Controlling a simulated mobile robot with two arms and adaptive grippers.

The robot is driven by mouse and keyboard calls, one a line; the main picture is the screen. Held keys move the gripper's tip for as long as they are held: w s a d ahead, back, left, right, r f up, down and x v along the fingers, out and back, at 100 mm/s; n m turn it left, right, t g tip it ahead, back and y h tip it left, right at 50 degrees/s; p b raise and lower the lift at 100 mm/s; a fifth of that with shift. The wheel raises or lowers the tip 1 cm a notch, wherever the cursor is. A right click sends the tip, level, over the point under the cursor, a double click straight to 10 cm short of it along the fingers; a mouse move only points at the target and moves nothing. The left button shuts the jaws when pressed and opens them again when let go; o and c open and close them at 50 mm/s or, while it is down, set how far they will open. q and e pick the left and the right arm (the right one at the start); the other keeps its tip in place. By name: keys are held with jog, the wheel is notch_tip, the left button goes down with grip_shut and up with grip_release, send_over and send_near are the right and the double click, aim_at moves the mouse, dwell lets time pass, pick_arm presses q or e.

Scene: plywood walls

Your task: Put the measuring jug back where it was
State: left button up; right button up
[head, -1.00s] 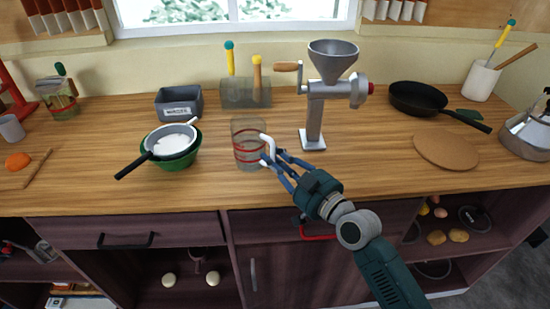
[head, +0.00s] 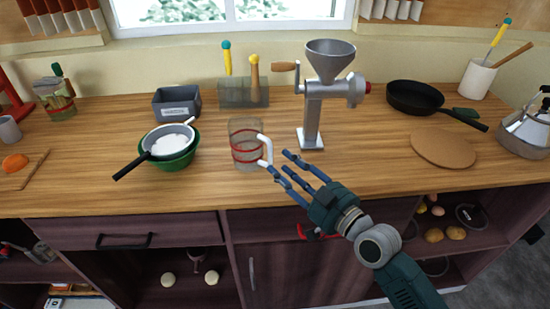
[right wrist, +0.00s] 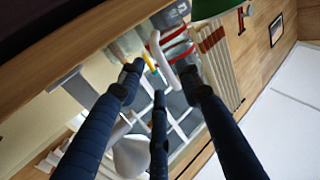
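The measuring jug (head: 246,146) is clear with red bands and a white handle on its right side. It stands upright on the wooden worktop, left of the metal grinder. In the right wrist view the jug (right wrist: 176,44) shows beyond the fingers, handle towards me. My left gripper is not in view.
The grinder (head: 314,100) stands right of the jug. A green bowl (head: 172,163) with a strainer is to the left. A grey tin (head: 177,102) and a utensil holder (head: 240,93) are behind. A round board (head: 443,149) and a black pan (head: 415,97) lie right.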

jog(key=v, duration=0.6)
jog(key=shift+s+d, duration=0.2)
jog(key=shift+s, duration=0.15)
